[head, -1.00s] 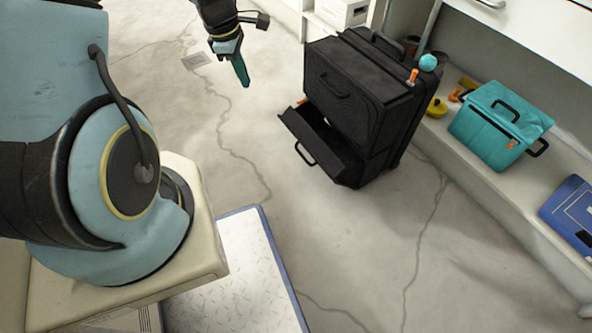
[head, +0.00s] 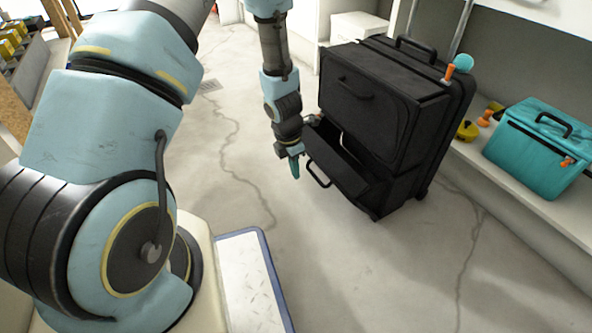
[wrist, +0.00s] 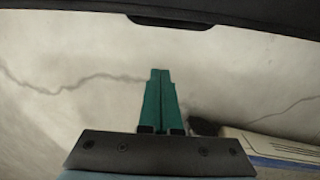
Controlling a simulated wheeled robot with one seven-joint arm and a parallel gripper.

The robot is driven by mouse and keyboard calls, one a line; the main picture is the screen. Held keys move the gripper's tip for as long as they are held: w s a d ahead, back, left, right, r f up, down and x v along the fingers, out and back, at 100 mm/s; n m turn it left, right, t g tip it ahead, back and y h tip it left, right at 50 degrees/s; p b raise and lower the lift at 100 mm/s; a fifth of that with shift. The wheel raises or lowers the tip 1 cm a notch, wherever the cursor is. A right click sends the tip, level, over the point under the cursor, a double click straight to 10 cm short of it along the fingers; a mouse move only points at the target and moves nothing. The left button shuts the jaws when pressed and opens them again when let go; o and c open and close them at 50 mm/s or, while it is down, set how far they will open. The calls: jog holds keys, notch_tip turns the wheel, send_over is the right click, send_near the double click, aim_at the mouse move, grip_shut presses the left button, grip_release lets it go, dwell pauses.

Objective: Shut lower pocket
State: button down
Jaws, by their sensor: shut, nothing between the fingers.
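A black suitcase (head: 372,95) stands upright on the floor, beside the low shelf. Its lower pocket (head: 342,172) is tipped open, with its flap leaning outward and a handle on its front. The upper pocket (head: 361,103) lies flat against the case. My gripper (head: 295,168) is shut and empty, pointing down just left of the open pocket flap. In the wrist view the teal fingers (wrist: 160,100) are together over bare floor. A dark edge (wrist: 175,15) crosses the top of that view; I cannot tell which part it is.
A teal box (head: 537,148) and small yellow and orange items (head: 467,131) sit on the low shelf at right. The floor in front is clear.

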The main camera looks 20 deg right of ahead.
aim_at(321, 155)
notch_tip(321, 155, down, 6)
jog(key=f+b, duration=0.1)
jog(key=b, duration=0.2)
jog(key=shift+w+d+r, duration=0.2)
jog(key=shift+d+r, duration=0.55)
jog(key=shift+d, duration=0.3)
jog(key=shift+w+d+r, duration=0.2)
jog(key=shift+d+r, duration=0.55)
jog(key=shift+d, duration=0.3)
jog(key=d+r+p, duration=0.1)
jog(key=p, duration=0.2)
jog(key=d+r+p, duration=0.1)
jog(key=r+p, duration=0.1)
jog(key=p, duration=0.2)
jog(key=shift+w+d+r, duration=0.2)
jog(key=shift+d+r, duration=0.1)
jog(key=d+p, duration=0.1)
jog(key=p, duration=0.1)
jog(key=r+p, duration=0.1)
jog(key=shift+w+d+r+p, duration=0.15)
jog(key=shift+w+d+p, duration=0.05)
jog(key=shift+d+p, duration=0.2)
jog(key=shift+w+d+p, duration=0.1)
jog(key=shift+d+p, duration=0.35)
jog(key=shift+d, duration=0.05)
